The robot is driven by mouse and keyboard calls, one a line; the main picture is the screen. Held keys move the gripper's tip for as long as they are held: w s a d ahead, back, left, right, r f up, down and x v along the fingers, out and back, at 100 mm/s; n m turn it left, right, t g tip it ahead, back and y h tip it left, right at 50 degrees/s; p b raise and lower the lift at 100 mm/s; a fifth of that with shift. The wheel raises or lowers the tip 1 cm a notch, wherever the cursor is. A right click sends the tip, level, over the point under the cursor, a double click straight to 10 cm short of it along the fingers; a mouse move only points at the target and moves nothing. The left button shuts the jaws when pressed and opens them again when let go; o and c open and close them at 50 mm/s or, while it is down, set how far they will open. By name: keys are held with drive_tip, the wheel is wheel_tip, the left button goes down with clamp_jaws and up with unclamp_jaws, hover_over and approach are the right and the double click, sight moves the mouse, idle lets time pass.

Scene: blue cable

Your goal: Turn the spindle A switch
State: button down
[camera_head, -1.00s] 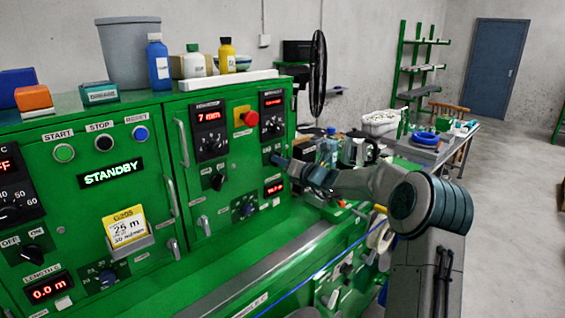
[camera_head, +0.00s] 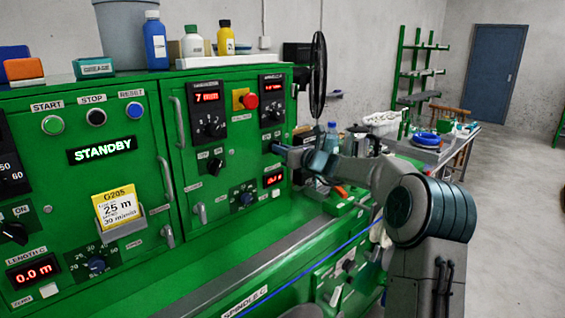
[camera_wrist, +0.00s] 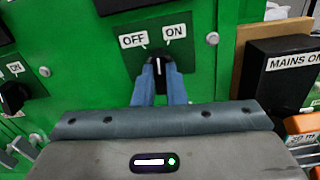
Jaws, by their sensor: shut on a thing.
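A black rotary switch (camera_wrist: 158,61) sits on a dark plate between OFF and ON labels on the green panel. Its white pointer mark stands nearly upright, between the two labels. My gripper (camera_wrist: 159,74) is shut on the knob, one blue-grey finger on each side. In the head view, my gripper (camera_head: 283,150) reaches the right-hand part of the green cabinet (camera_head: 231,155), below a dial with a red display (camera_head: 271,84). The knob is hidden behind the fingers there. The label naming this switch is not readable.
Another ON switch (camera_wrist: 14,96) lies left of my gripper in the wrist view. A black MAINS ON box (camera_wrist: 283,75) juts out at the right. A red stop button (camera_head: 249,101) is up and left of my gripper. A blue cable (camera_head: 305,260) runs below.

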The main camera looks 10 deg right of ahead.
drive_tip(key=shift+f+n+b, duration=0.15)
drive_tip(key=shift+n+b, duration=3.35)
drive_tip(key=shift+b, duration=0.5)
drive_tip(key=c, duration=1.5)
unclamp_jaws()
drive_tip(key=b+v, duration=0.3)
drive_tip(key=v, duration=1.1)
drive_tip(key=shift+a, duration=0.1)
